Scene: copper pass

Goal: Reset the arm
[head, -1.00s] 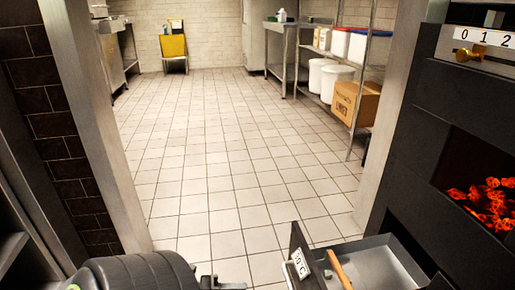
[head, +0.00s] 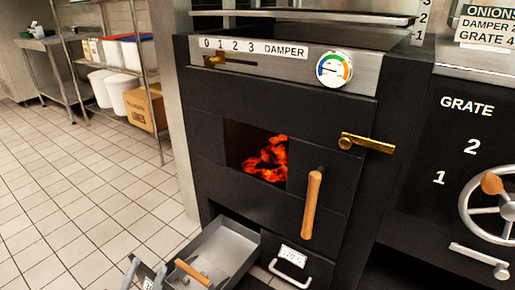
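Grey metal pieces of my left gripper (head: 143,274) seem to show at the bottom edge, left of centre, beside the front of a pulled-out drawer (head: 234,244). They are small and cut off, so I cannot tell whether the fingers are open or shut, or touching the drawer. A wooden bar (head: 193,272) lies across the drawer's near end. My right gripper is out of the picture.
The black oven (head: 213,160) has glowing coals (head: 267,160), a wooden door handle (head: 313,205), a brass latch (head: 366,143) and a damper knob (head: 212,61) near 0. A grate wheel (head: 490,210) stands right. The tiled floor (head: 80,200) at left is clear.

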